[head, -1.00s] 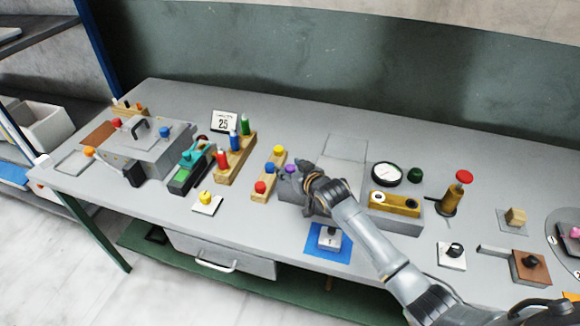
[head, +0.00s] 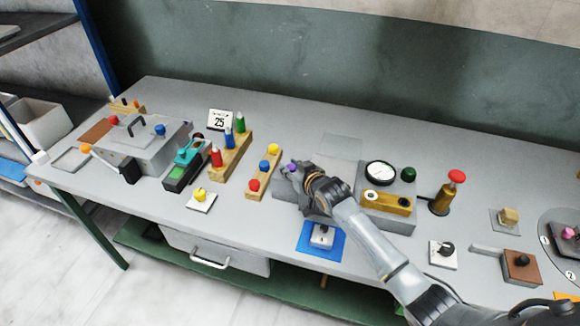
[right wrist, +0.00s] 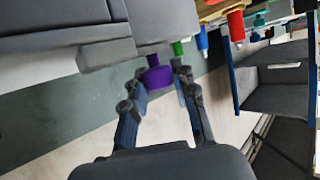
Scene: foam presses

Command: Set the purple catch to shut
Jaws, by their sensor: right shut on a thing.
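The purple catch knob (head: 292,168) sits at the left end of the dark grey press (head: 286,194) near the middle of the bench. My right gripper (head: 298,174) is at the knob in the head view and hides much of the press. In the right wrist view the purple knob (right wrist: 158,76) lies between the fingertips of the right gripper (right wrist: 161,84), on a short stem beside the grey press body (right wrist: 55,45). The gripper is shut on the knob. I cannot tell the catch's exact setting. My left gripper is not in view.
A wooden block with red, blue and yellow knobs (head: 263,175) stands left of the gripper. A gauge and brass unit (head: 388,200) stands close on the right. A blue mat with a switch (head: 320,238) lies in front. Bare bench (head: 245,225) shows at front left.

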